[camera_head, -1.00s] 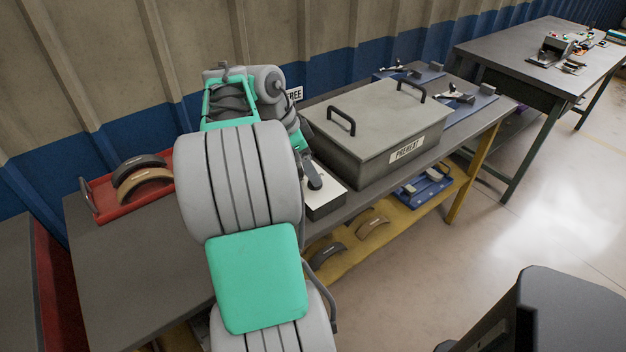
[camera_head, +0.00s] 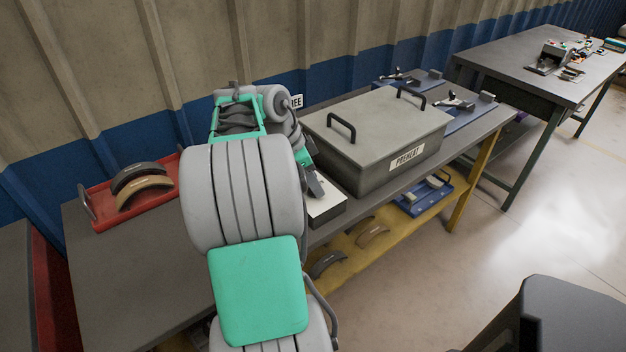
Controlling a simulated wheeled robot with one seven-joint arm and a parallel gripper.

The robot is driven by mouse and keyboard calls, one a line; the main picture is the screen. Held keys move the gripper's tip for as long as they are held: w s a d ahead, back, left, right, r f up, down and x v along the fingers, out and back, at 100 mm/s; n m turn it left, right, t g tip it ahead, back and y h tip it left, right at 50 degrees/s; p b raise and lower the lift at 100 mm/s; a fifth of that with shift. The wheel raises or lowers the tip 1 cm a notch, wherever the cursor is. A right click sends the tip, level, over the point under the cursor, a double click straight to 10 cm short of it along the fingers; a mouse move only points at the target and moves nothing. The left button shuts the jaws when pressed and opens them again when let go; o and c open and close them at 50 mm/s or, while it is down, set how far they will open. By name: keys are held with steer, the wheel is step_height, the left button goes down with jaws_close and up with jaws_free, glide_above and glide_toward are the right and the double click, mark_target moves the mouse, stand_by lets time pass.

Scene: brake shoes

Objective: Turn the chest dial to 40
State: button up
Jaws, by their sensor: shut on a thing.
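The grey chest (camera_head: 375,125) with two dark handles on its lid stands on the workbench, lid closed, with a PREHEAT label (camera_head: 407,158) on its front. A small dark box with a white top (camera_head: 326,206) sits against the chest's left end. My gripper (camera_head: 316,189) reaches down to this white top and is shut on the dial there. The dial itself is mostly hidden by my gripper and wrist. Its scale and pointer are too small and covered to read.
A red tray (camera_head: 103,208) with two brake shoes (camera_head: 142,185) lies at the left of the bench. Blue fixtures (camera_head: 467,112) stand behind and right of the chest. The yellow lower shelf (camera_head: 350,265) holds more shoes and a blue tray (camera_head: 422,197). A FREE sign is partly hidden behind my arm.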

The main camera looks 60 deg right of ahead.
steer(key=c, duration=0.4)
steer(key=shift+n, duration=0.3)
steer(key=n+t+b, duration=0.1)
steer(key=n+b, duration=0.1)
steer(key=n, duration=0.1)
steer(key=shift+s+f+h+b, duration=0.1)
steer(key=shift+s+h+b, duration=0.05)
steer(key=shift+h+b, duration=0.25)
steer(key=n+t+b, duration=0.1)
steer(key=n, duration=0.1)
steer(key=n+t+b, duration=0.1)
steer(key=n, duration=0.1)
steer(key=shift+s+a+n+h, duration=0.1)
steer(key=shift+n+h, duration=0.2)
steer(key=shift+n, duration=0.1)
steer(key=n+t+b, duration=0.1)
steer(key=n, duration=0.2)
steer(key=shift+s+n, duration=0.1)
steer(key=shift+n, duration=0.2)
steer(key=shift+n+t+y, duration=0.5)
steer(key=shift+n+t, duration=0.4)
steer(key=shift+n, duration=1)
